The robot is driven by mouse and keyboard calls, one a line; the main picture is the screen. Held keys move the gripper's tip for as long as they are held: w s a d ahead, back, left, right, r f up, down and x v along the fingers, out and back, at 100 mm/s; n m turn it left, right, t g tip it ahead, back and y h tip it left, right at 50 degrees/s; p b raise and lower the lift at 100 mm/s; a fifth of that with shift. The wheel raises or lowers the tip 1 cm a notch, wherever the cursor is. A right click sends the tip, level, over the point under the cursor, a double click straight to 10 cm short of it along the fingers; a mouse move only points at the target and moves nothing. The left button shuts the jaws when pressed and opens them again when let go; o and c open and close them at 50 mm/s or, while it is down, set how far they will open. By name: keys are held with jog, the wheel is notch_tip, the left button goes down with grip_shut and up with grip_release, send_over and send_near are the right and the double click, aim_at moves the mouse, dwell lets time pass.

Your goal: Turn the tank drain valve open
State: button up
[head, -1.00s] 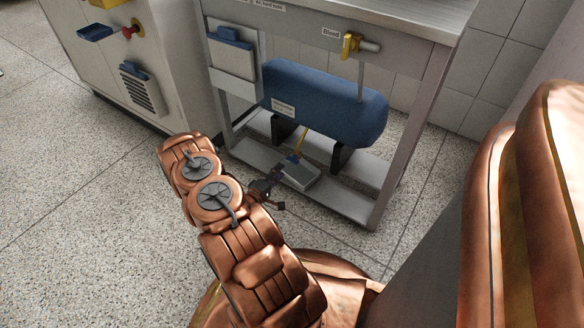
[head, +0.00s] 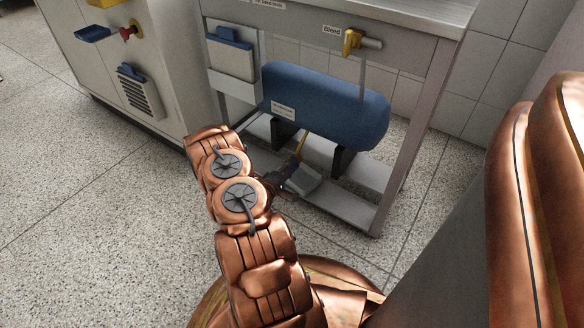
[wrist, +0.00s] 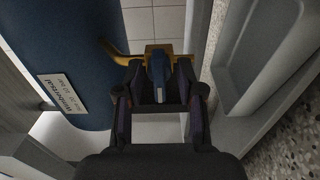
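The blue tank (head: 325,105) lies on its side under the bench, and its labelled flank fills the left of the wrist view (wrist: 55,60). A yellow drain pipe (head: 300,146) comes down from its underside. In the wrist view the brass-yellow drain valve (wrist: 118,55) has a short blue handle (wrist: 158,72) pointing toward me. My gripper (wrist: 160,86) is open, with one finger on each side of the handle. Contact with the handle is not clear. In the head view my gripper (head: 283,182) is low in front of the tank, partly hidden by my arm.
A pale tray (head: 304,180) sits on the bench's lower shelf below the valve. A yellow "Bleed" valve (head: 352,42) is on the bench front above. A bench leg (head: 412,130) stands on the right, and a white cabinet (head: 150,60) on the left. Floor in front is free.

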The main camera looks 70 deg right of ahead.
jog(key=shift+d, duration=0.35)
grip_shut()
jog(key=shift+a+p, duration=0.1)
jog(key=shift+p, duration=0.2)
